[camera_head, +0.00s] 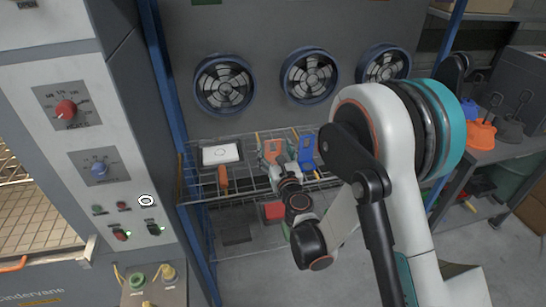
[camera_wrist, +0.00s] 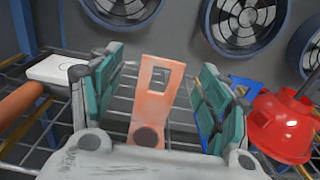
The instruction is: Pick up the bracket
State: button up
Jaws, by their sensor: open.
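An orange bracket (camera_wrist: 156,100) with a square cutout and a round hole stands out in the middle of the wrist view. It also shows in the head view (camera_head: 273,149) on the wire shelf, beside a blue piece (camera_head: 306,150). My gripper (camera_wrist: 162,68) is open, with its teal-padded fingers to the left and right of the bracket and gaps on both sides. The bracket's lower end is hidden behind the gripper body. In the head view my gripper (camera_head: 283,165) is small and partly overlaps the shelf near the bracket.
The wire shelf (camera_head: 255,183) also carries a white device (camera_head: 220,154) and an orange-handled tool (camera_head: 223,177) to the left. A red bell-shaped thing (camera_wrist: 283,125) is at the right of the wrist view. Round fans (camera_head: 224,84) line the panel behind. A blue post (camera_head: 172,100) stands left.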

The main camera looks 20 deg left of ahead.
aim_at(273, 141)
jog(key=shift+d+b+x, duration=0.1)
jog(key=shift+b+x, duration=0.25)
jog(key=shift+x, duration=1)
jog(key=shift+d+b+x, duration=0.15)
jog(key=shift+b+x, duration=0.15)
jog(key=shift+x, duration=1.05)
jog(key=shift+w+r, duration=0.1)
jog(key=shift+c, duration=0.2)
grip_shut()
